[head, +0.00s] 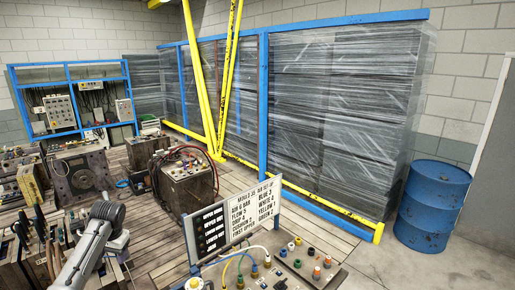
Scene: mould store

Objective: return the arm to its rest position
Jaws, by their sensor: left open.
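My left arm (92,245) comes in at the lower left, a grey link rising to a dark joint and bending down. My left gripper (118,264) is small and dark, low at the lower left over the plank floor, beside the wooden crates with tools. It is open, and I see nothing held in it. Its fingertips are partly hidden and hard to make out. My right gripper is not in view.
A board with coloured connectors (285,266) and an upright sign (240,216) stand at the bottom centre. A worn box with cables (187,188) is behind. A blue drum (432,207) stands right of the wrapped stacks (345,120). Bare planks (155,250) lie between.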

